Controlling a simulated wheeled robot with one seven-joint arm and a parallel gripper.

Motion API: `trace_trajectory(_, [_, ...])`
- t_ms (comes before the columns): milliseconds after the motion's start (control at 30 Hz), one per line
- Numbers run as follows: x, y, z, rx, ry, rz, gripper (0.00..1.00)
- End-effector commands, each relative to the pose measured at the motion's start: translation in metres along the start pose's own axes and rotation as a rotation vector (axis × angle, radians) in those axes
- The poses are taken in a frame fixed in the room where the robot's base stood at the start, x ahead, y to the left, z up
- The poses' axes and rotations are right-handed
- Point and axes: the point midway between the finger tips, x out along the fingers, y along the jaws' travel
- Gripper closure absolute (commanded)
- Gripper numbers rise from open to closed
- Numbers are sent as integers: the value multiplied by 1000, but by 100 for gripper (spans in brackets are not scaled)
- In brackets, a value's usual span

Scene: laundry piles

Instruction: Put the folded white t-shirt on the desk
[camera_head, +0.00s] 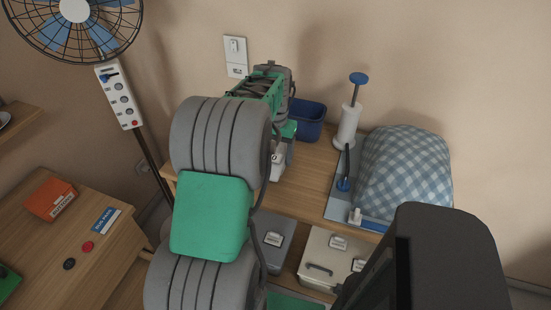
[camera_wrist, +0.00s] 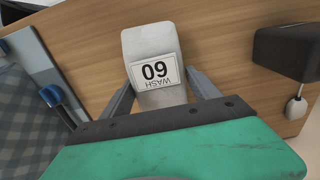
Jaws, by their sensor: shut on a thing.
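My gripper (camera_wrist: 158,90) is shut on a pale white, round-cornered item (camera_wrist: 150,45) with a label reading WASH and a number. The item sits between the two grey fingers above a wooden surface. It shows small and partly hidden in the head view (camera_head: 277,166), beside my arm. No folds show, so I cannot tell whether it is the folded t-shirt. No other white t-shirt is in view. A wooden table (camera_head: 310,172) stands against the wall under the held item. Another wooden desktop (camera_head: 52,232) is at the lower left.
A blue checkered bundle (camera_head: 405,170) lies on a grey board (camera_head: 340,200) with a blue-knobbed lever, near a white post (camera_head: 347,128). A blue bin (camera_head: 309,122) stands behind. The left desktop holds an orange box (camera_head: 50,199) and a blue card (camera_head: 106,220); a fan (camera_head: 75,20) stands behind.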

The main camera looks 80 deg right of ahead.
Motion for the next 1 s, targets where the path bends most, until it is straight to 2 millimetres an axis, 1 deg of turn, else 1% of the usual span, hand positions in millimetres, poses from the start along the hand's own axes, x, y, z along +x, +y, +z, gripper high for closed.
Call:
trace_trajectory(33, [12,0,2,0,-6,1,76])
trace_trajectory(100, [21,0,2,0,-4,1,76])
trace_trajectory(467, [27,0,2,0,-2,0,76])
trace_trajectory(500, [26,0,2,0,-2,0,26])
trace_trajectory(733, [26,0,2,0,-3,0,8])
trace_trajectory(933, [26,0,2,0,-2,0,8])
trace_trajectory(1000, [23,0,2,0,-2,0,8])
